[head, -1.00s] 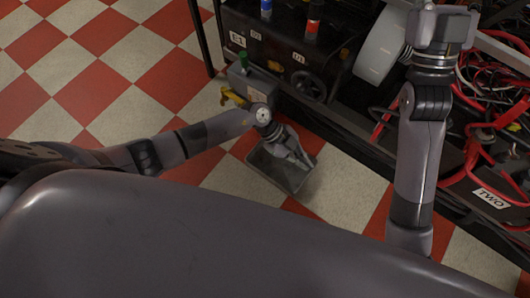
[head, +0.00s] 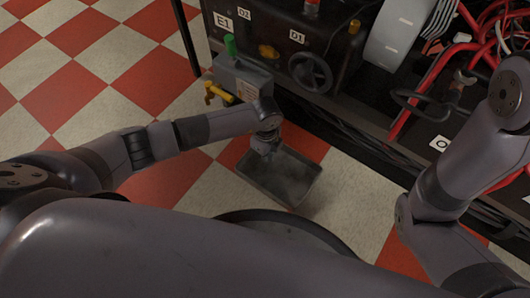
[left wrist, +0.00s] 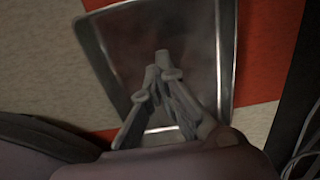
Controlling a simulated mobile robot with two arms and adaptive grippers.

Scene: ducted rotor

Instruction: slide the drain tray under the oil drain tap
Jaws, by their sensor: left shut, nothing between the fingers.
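The drain tray (head: 292,187) is a shallow grey rectangular pan on the checkered floor, below and to the right of the yellow oil drain tap (head: 217,93) in the head view. The tap sticks out from the left side of a grey box with a green cap. The tray is apart from the tap in the picture. My left gripper (head: 266,153) points down over the far left part of the tray. In the left wrist view its fingers (left wrist: 161,66) are shut and empty in front of the tray's inside (left wrist: 205,40). Contact with the tray cannot be told. My right gripper is out of view.
A black machine frame (head: 345,130) with a handwheel (head: 310,71) stands behind the tray. Red cables (head: 440,80) and a pale round duct (head: 398,35) are at the right. Open checkered floor lies left of the tap.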

